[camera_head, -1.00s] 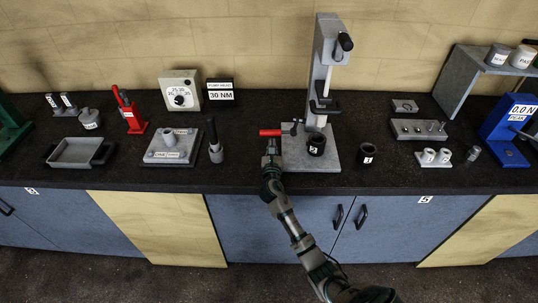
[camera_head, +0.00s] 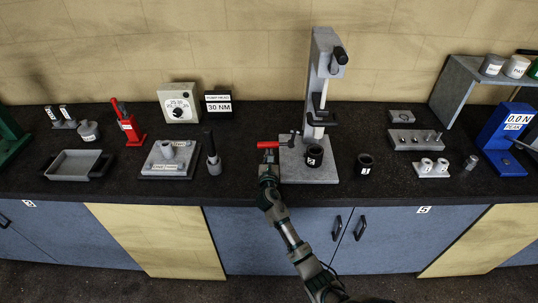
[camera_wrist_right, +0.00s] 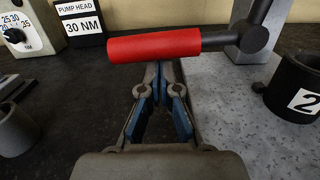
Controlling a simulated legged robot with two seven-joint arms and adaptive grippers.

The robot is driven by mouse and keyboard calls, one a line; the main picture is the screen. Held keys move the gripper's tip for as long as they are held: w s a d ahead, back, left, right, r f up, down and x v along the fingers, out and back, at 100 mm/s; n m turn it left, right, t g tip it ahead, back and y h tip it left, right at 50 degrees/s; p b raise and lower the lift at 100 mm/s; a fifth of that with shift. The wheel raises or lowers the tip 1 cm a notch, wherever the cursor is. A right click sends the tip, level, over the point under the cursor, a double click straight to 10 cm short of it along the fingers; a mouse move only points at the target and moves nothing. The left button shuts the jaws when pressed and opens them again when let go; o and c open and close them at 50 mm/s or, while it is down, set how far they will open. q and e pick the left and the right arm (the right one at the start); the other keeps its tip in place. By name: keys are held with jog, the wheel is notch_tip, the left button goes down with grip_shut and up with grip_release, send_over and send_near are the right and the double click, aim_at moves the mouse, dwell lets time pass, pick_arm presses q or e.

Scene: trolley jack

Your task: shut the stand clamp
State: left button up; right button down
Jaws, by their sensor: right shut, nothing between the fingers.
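The stand clamp has a red handle (camera_head: 268,144) that points left from a grey pivot (camera_head: 289,138) on the base plate of the grey stand (camera_head: 308,172). In the right wrist view the red handle (camera_wrist_right: 152,46) lies level across the picture, joined to a dark grey rod and knuckle at its right. My right gripper (camera_head: 268,160) is at the near side of the handle. Its blue-sided fingers (camera_wrist_right: 158,70) are shut and empty, with the tips at the handle's lower edge; whether they touch it I cannot tell. My left gripper is out of view.
A black cup marked 2 (camera_head: 314,155) stands on the base plate, right of the handle. Another black cup (camera_head: 364,164) stands right of the plate. A grey tool with a dark handle (camera_head: 213,160) stands to the left. Dark bench surface lies clear between them.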

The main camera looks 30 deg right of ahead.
jog(key=shift+a+r, duration=0.3)
jog(key=shift+a, duration=0.05)
jog(key=r+m+p, duration=0.1)
jog(key=a+r+m+p, duration=0.1)
jog(key=shift+w+r+m, duration=0.15)
jog(key=shift+r+m, duration=0.2)
jog(key=shift+m, duration=0.05)
jog(key=shift+d+r+m+p, duration=0.2)
jog(key=shift+r+m+p, duration=0.55)
jog(key=shift+m, duration=0.25)
notch_tip(320, 180, up, 6)
jog(key=m+p, duration=0.5)
jog(key=m, duration=0.4)
send_over(266, 145)
jog(key=s+d, duration=0.2)
jog(key=s, duration=0.1)
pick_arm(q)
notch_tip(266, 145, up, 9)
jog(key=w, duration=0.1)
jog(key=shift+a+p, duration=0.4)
pick_arm(e)
jog(key=shift+s+d+r+m+g, duration=0.25)
jog(key=shift+d+m, duration=0.1)
jog(key=shift+m, duration=0.25)
jog(key=shift+s+d+r+m+g, duration=0.15)
jog(key=shift+s+d+m, duration=0.15)
jog(key=shift+m, duration=0.3)
